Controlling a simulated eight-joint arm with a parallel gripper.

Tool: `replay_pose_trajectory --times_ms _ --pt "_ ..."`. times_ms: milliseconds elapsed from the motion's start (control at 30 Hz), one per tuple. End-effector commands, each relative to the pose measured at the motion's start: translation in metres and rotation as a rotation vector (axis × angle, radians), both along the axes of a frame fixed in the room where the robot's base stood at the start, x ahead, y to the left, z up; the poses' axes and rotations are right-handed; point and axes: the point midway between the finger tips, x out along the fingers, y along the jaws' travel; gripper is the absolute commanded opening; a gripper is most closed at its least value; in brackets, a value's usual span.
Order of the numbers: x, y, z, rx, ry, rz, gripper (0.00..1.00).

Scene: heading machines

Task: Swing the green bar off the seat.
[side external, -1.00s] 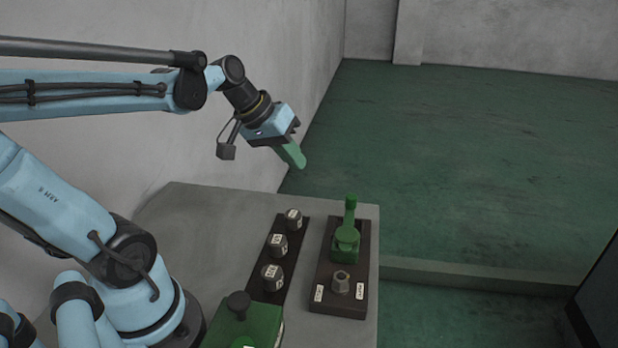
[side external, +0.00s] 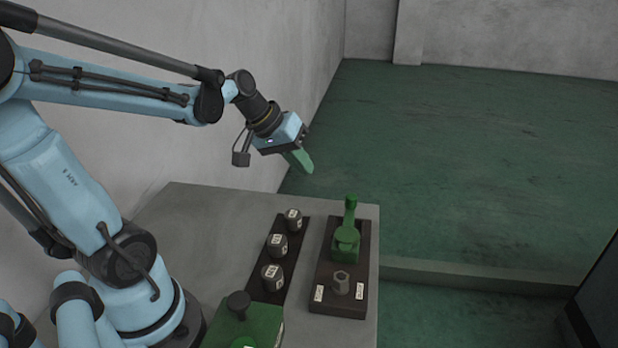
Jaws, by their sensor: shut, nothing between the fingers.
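The green bar (side external: 349,212) is on a green pivot block (side external: 346,244) at the far part of a dark base plate on the grey table. It points away from the grey seat (side external: 340,282), a short metal socket at the near part of the same plate. Nothing covers the seat's top. My gripper (side external: 306,166) is above and to the left of the bar, past the table's far edge in the picture. Its pale green fingers are together and hold nothing. It is apart from the bar.
A dark strip with several labelled dark knobs (side external: 277,245) stands left of the plate. A green box with a black knob (side external: 238,303) is at the near edge. Two white labels flank the seat. The space above the table is clear.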

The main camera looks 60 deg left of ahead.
Motion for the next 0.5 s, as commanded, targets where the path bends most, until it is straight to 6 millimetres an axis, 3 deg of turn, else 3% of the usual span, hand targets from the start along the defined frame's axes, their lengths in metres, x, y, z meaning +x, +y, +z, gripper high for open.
replay_pose_trajectory --times_ms 500 --pt "0.037 -0.017 -0.051 0.0 -0.001 -0.006 0.0"
